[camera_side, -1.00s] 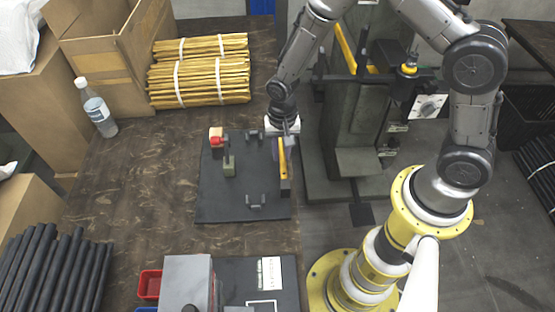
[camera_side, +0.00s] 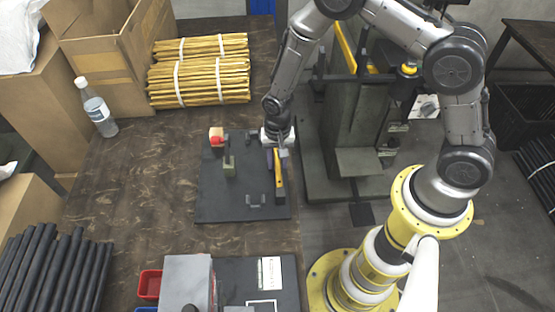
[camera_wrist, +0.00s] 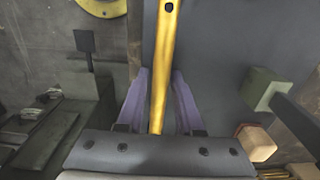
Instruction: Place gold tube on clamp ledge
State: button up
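The gold tube (camera_side: 278,170) is held by my gripper (camera_side: 277,150) at its far end. It points toward the near side, over the right edge of the dark plate (camera_side: 222,205). In the wrist view the tube (camera_wrist: 163,60) runs between the two purple fingers (camera_wrist: 160,85), which close around it. The green block (camera_wrist: 262,88) and tan block (camera_wrist: 257,142) also show in the wrist view. I cannot tell which part is the clamp ledge.
Banded bundles of gold tubes (camera_side: 200,80) lie at the back, with a bottle (camera_side: 98,112) to their left. Dark tubes (camera_side: 45,265), a red bin (camera_side: 149,284) and a grey box (camera_side: 188,280) are at the front. A grey press (camera_side: 355,130) stands right of the table.

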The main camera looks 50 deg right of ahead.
jog(key=shift+o, duration=0.9)
jog(key=shift+r, duration=0.15)
notch_tip(320, 180, up, 22)
jog(key=s+d+f+n+t, duration=0.1)
jog(key=s+d+n, duration=0.1)
jog(key=s, duration=0.1)
jog(key=s+d+r+n+t, duration=0.2)
jog(key=s+r, duration=0.4)
jog(key=s, duration=0.3)
jog(key=s+d+r+n+t, duration=0.2)
jog(key=s+r+n, duration=0.3)
jog(key=s+r, duration=0.2)
jog(key=shift+s+d+r+t, duration=0.2)
jog(key=shift+s+d+t, duration=0.15)
jog(key=shift+s, duration=0.9)
